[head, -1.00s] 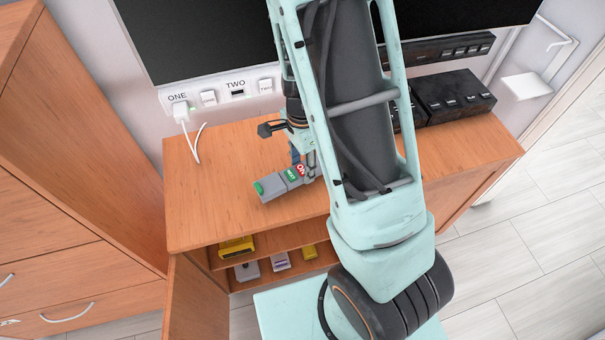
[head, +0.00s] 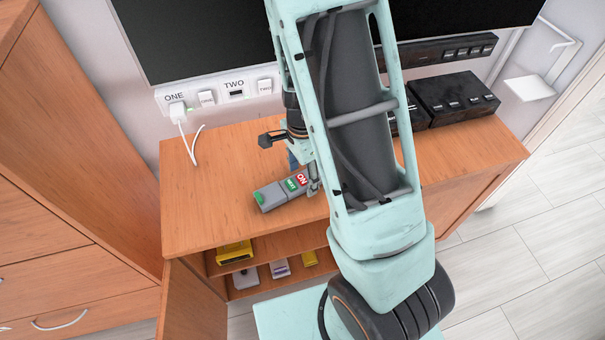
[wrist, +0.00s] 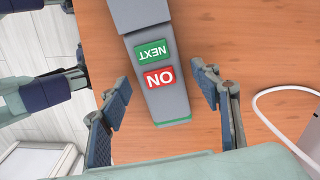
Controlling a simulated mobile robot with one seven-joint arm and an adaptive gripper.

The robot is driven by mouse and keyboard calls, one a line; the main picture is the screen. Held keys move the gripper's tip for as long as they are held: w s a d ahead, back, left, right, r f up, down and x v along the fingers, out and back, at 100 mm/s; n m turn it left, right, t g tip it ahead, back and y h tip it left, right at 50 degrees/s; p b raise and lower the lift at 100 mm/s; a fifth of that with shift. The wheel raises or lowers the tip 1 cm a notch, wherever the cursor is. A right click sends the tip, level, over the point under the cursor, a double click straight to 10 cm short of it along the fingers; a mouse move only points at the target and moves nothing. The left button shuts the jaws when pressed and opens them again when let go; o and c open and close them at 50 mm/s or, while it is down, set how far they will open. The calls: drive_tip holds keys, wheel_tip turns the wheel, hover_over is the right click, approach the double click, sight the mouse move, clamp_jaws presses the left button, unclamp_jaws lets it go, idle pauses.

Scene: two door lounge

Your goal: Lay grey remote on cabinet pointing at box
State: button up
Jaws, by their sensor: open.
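The grey remote (head: 270,197) lies on the top of the wooden cabinet (head: 215,200), near its front edge. It has a green end, a green NEXT label and a red ON label. In the wrist view the remote (wrist: 165,103) lies between the two fingers of my gripper (wrist: 162,82), with a narrow gap on each side. My gripper (head: 310,180) is open around the ON end, low over the cabinet top; the arm partly hides it in the head view. Black boxes with buttons (head: 455,98) stand at the cabinet's right back.
A wall panel marked ONE and TWO (head: 222,93) has a white cable (head: 190,145) hanging onto the cabinet top. Dark screens (head: 190,40) hang above. The shelves below hold yellow and pale items (head: 235,252), beside an open door (head: 190,305). A tall wooden cupboard (head: 70,150) stands left.

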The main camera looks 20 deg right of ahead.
sight(302, 179)
wheel_tip(302, 179, up, 12)
drive_tip(key=p, duration=0.3)
drive_tip(key=shift+r, duration=0.2)
idle(0.5)
